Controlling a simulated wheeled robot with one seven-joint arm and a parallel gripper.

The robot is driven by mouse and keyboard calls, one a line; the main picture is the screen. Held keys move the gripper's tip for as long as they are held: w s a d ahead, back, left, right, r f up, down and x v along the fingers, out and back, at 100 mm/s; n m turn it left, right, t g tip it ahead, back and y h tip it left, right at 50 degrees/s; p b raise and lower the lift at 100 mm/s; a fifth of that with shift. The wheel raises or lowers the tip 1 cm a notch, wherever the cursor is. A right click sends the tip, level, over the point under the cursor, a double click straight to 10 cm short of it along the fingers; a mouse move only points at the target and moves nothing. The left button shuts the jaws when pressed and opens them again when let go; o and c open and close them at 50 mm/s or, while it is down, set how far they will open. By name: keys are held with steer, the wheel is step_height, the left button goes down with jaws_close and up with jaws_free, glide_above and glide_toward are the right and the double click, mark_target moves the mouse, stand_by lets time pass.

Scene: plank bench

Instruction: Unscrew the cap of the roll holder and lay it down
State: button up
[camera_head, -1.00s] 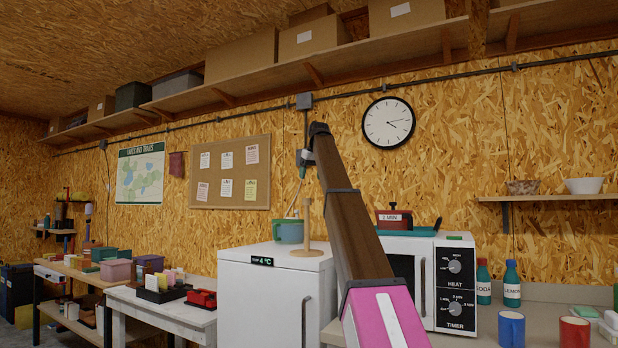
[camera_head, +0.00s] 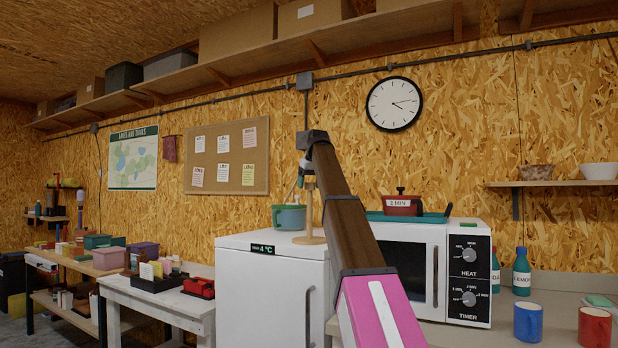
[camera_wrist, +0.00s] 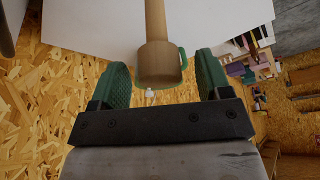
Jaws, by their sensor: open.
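The wooden roll holder (camera_head: 309,212) stands upright on its round base on the white fridge top. In the wrist view, its wider wooden cap (camera_wrist: 158,62) sits on the end of the slimmer post (camera_wrist: 155,20). My gripper (camera_head: 307,178) is at the top of the holder, pointing down. In the wrist view, my gripper (camera_wrist: 161,78) is open, with one green finger on each side of the cap and a visible gap on both sides. The cap looks seated on the post; its thread is not visible.
A white microwave (camera_head: 462,272) stands to the right, with a red pot (camera_head: 402,206) on top. The fridge top's front edge looks clear.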

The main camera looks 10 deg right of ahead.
steer(key=shift+c, duration=0.3)
steer(key=c, duration=1)
steer(key=shift+n+y, duration=0.5)
steer(key=shift+n, duration=1)
steer(key=shift+g, duration=0.3)
steer(key=shift+w+n, duration=0.1)
steer(key=shift+n, duration=0.7)
steer(key=shift+n+g+y, duration=0.4)
steer(key=shift+n, duration=0.2)
steer(key=shift+n+g+y, duration=0.3)
steer(key=shift+n+y, duration=0.1)
steer(key=shift+n, duration=1)
